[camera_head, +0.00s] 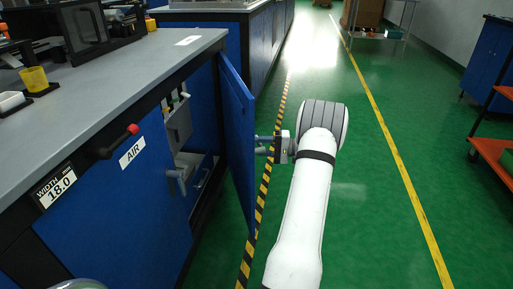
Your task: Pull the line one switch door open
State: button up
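A blue cabinet door (237,142) on the grey-topped bench stands swung well out from the bench front. No name label shows on the side I see, so I cannot read whether it is the line one switch door. My gripper (264,146) is at the door's outer face, level with its middle, where grey-blue handle-like pieces show. Fingers and handle are small and blend together, so I cannot tell whether the fingers are closed on it. The open compartment (178,122) shows grey fittings inside.
A red-tipped lever (131,130) juts from the bench edge. Green floor (365,215) right of my arm is clear. An orange cart (495,155) stands at the far right.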

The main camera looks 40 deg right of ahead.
jog(key=p+v, duration=0.3)
jog(key=v, duration=0.4)
jog(key=shift+s+d, duration=0.25)
jog(key=shift+d, duration=0.05)
jog(key=shift+c, duration=0.4)
